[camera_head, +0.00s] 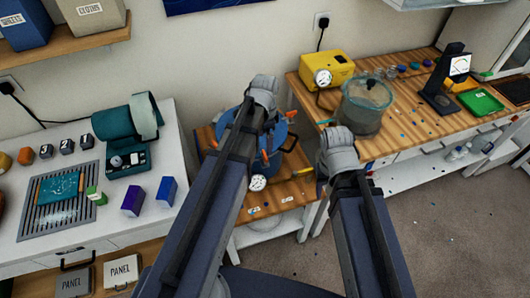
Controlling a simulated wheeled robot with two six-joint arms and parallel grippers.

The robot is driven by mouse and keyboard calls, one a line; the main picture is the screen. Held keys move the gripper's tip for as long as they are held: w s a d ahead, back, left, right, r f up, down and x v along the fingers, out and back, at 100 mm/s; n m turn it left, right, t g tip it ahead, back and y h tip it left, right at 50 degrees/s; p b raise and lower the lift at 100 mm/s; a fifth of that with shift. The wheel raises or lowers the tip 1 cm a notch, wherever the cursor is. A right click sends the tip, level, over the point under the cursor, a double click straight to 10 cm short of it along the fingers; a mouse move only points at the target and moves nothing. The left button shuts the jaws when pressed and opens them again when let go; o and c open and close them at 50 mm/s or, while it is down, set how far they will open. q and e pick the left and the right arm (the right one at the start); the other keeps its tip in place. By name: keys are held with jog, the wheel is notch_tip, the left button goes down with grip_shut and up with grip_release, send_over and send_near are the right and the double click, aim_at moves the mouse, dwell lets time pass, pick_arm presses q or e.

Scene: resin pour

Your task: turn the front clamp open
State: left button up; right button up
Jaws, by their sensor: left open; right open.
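A blue pressure pot (287,141) with orange clamps stands on the low wooden table in the middle, partly hidden behind my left arm. One orange clamp (266,156) shows on its near side, just right of my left arm. Another orange clamp (291,114) shows at its far right. My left gripper (264,92) reaches over the far side of the pot; its fingertips are hidden behind its wrist. My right gripper (338,150) is to the right of the pot, apart from it, and its fingers are also hidden. I see nothing held in either.
A dial gauge (258,183) is at the pot's front. A glass vessel (366,103) and a yellow gauge box (326,70) stand on the right bench. The left white bench holds a teal machine (122,140), a grille (58,200) and small boxes.

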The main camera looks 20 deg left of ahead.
aim_at(265, 154)
pick_arm(q)
notch_tip(265, 154, down, 7)
jog(key=b, duration=0.7)
jog(key=shift+f, duration=0.2)
jog(key=shift+c, duration=0.3)
jog(key=c, duration=1.3)
